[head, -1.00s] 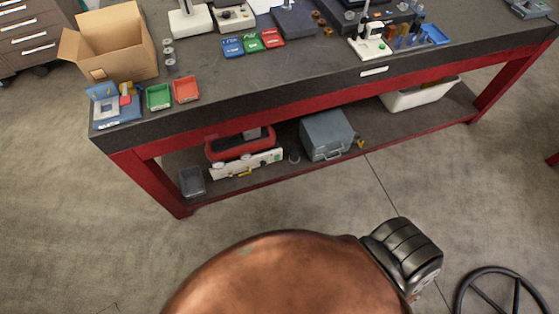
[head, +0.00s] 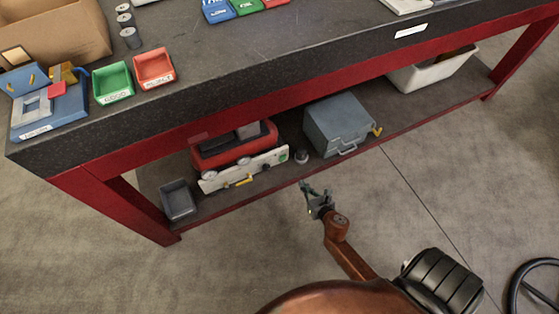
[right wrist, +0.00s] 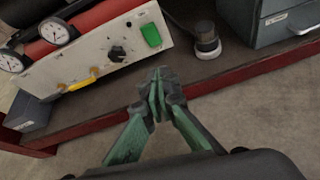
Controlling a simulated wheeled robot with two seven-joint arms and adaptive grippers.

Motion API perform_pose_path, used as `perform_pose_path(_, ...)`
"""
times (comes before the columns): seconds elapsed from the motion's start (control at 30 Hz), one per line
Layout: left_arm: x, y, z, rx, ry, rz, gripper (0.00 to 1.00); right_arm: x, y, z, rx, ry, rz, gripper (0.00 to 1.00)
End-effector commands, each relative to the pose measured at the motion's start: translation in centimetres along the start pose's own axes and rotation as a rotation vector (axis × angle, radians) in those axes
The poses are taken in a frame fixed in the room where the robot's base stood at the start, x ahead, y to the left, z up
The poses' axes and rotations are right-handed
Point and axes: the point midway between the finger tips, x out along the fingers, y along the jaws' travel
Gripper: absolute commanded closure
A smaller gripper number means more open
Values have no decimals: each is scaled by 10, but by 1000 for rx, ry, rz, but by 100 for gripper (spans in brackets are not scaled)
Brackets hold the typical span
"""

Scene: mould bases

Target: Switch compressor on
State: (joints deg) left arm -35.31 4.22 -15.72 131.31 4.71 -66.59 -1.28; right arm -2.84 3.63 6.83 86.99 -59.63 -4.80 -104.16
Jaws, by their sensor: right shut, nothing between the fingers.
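The compressor is a red tank (head: 215,152) with a pale front panel (head: 243,170) on the bench's lower shelf. In the right wrist view the panel (right wrist: 95,58) carries two round gauges (right wrist: 60,31), a black knob (right wrist: 117,53), a green rectangular piece (right wrist: 152,36) and a yellow lever (right wrist: 80,82). My right gripper (head: 309,187) is shut and empty, in front of the shelf and to the right of the panel. Its fingertips (right wrist: 158,84) show below the green piece, apart from the panel. My left gripper is not in view.
A grey-blue metal box (head: 338,122) stands right of the compressor, with a small dark round object (head: 301,156) between them. A grey bin (head: 178,200) is at left and a white bin (head: 432,70) at right. The red bench frame (head: 235,118) runs above. The floor in front is clear.

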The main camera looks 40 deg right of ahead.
Motion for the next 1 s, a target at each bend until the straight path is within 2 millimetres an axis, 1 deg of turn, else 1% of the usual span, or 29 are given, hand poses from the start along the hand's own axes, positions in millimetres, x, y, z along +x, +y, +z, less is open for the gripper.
perform_pose_path(0.03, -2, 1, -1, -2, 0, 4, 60, 4, 0, 1, -51, -14, 0, 100)
perform_pose_path(0.1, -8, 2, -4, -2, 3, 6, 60, 6, 2, 10, -103, -32, 1, 100)
perform_pose_path(0.2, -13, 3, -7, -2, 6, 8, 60, 6, 4, 17, -133, -44, 2, 100)
perform_pose_path(0.47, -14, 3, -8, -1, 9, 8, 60, 5, 4, 18, -132, -45, 2, 100)
perform_pose_path(0.57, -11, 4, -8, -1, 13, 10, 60, 9, 4, 18, -132, -44, 3, 100)
perform_pose_path(0.67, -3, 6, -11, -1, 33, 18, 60, 19, 4, 16, -132, -43, 3, 100)
perform_pose_path(0.77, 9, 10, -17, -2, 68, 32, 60, 36, 4, 16, -133, -42, 2, 100)
perform_pose_path(1.0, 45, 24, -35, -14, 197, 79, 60, 86, 4, 16, -133, -40, 2, 100)
